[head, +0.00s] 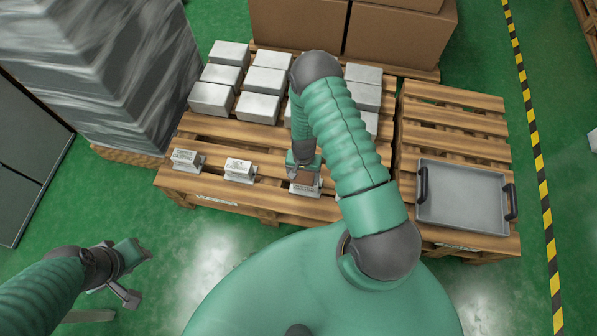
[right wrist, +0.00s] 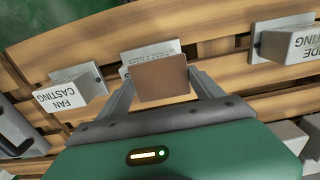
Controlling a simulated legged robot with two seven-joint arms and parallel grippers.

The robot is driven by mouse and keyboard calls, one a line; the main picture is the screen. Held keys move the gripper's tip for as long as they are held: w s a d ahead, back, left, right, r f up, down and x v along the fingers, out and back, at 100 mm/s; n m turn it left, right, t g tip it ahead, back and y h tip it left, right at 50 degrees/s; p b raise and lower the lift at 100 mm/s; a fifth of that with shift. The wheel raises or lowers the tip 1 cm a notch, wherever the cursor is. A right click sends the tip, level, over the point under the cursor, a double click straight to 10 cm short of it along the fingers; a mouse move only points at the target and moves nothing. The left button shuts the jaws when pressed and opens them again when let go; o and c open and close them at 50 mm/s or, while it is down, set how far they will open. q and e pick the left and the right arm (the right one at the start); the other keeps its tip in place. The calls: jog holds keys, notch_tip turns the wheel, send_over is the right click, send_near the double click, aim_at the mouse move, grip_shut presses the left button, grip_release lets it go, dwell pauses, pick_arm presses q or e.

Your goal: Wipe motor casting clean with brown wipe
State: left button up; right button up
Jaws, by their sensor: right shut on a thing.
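My right gripper (head: 304,168) is shut on the brown wipe (right wrist: 162,78), a flat brown square that also shows in the head view (head: 306,178). The wipe is at a pale grey casting (head: 304,190) on the pallet's front edge. In the right wrist view, it covers much of this casting (right wrist: 140,50), whose label is mostly hidden. I cannot tell whether they touch. A fan casting (right wrist: 68,93) stands to its left there, and another labelled casting (right wrist: 290,45) to its right. I cannot read which is the motor casting.
Several grey blocks (head: 258,107) stand in rows on the wooden pallet (head: 215,135) behind the castings. Two more castings (head: 239,170) (head: 186,160) stand to the left. A grey tray (head: 462,196) lies on the right pallet. A wrapped stack (head: 110,70) rises at left.

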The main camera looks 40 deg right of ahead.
jog(key=shift+w+a, duration=0.85)
jog(key=shift+w, duration=0.15)
jog(key=shift+s+d, duration=0.6)
jog(key=shift+s, duration=0.2)
jog(key=shift+s+d+p, duration=0.3)
jog(key=shift+p, duration=0.05)
jog(key=shift+w+a, duration=0.6)
jog(key=shift+w, duration=0.2)
jog(key=shift+w+a+r, duration=0.2)
jog(key=shift+w+a, duration=0.35)
jog(key=shift+w, duration=0.05)
jog(key=shift+s+d+f, duration=0.2)
jog(key=shift+s+d, duration=0.9)
jog(key=shift+s, duration=0.2)
jog(key=w+a, duration=0.1)
jog(key=w, duration=0.1)
jog(key=w+a, duration=0.2)
jog(key=shift+w+a+r+b, duration=0.1)
jog(key=shift+w+a+b, duration=0.05)
jog(key=shift+a+b, duration=0.2)
notch_tip(320, 180, up, 6)
jog(key=p, duration=0.5)
